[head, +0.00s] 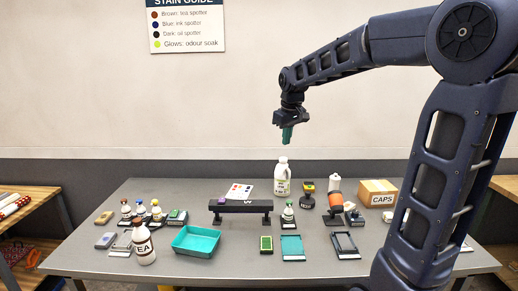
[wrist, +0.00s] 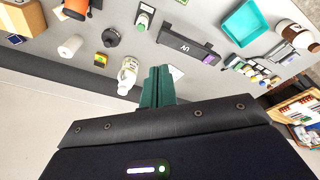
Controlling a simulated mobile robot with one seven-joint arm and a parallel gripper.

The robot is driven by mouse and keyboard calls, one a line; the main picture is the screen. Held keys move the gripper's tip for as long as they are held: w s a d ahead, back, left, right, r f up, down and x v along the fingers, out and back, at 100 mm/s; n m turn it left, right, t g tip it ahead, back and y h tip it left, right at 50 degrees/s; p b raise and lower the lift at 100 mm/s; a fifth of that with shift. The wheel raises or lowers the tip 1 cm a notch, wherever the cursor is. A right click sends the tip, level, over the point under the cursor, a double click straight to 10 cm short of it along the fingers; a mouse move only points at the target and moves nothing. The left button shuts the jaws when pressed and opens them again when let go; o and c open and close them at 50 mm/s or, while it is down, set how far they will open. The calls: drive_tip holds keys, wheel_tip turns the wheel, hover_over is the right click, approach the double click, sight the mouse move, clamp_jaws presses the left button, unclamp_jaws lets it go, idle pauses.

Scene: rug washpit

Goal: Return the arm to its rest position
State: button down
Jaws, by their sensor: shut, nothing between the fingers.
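My arm reaches in from the right of the head view, bent at the elbow. My gripper (head: 286,137) hangs high above the back of the grey table, pointing down. Its green fingers are together with nothing between them. In the wrist view the shut fingers (wrist: 158,87) show in the middle, with the table beyond them. The white jug (head: 282,176) stands below the gripper, well apart from it.
The grey table (head: 190,276) holds a black UV bar (head: 240,206), a teal tray (head: 196,241), a bottle marked TEA (head: 143,243), several small bottles and a CAPS box (head: 377,193). Wooden shelves (head: 28,225) stand at the left. The air around the gripper is clear.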

drive_tip(key=s+d+f+m+t, duration=0.1)
drive_tip(key=s+d+f+m, duration=0.2)
drive_tip(key=s+d, duration=0.6)
drive_tip(key=s+d+f+m+t, duration=0.1)
drive_tip(key=s+d+f+m, duration=0.3)
drive_tip(key=s+d, duration=0.5)
drive_tip(key=s, duration=0.4)
drive_tip(key=shift+s+h, duration=0.25)
drive_tip(key=shift+h, duration=0.05)
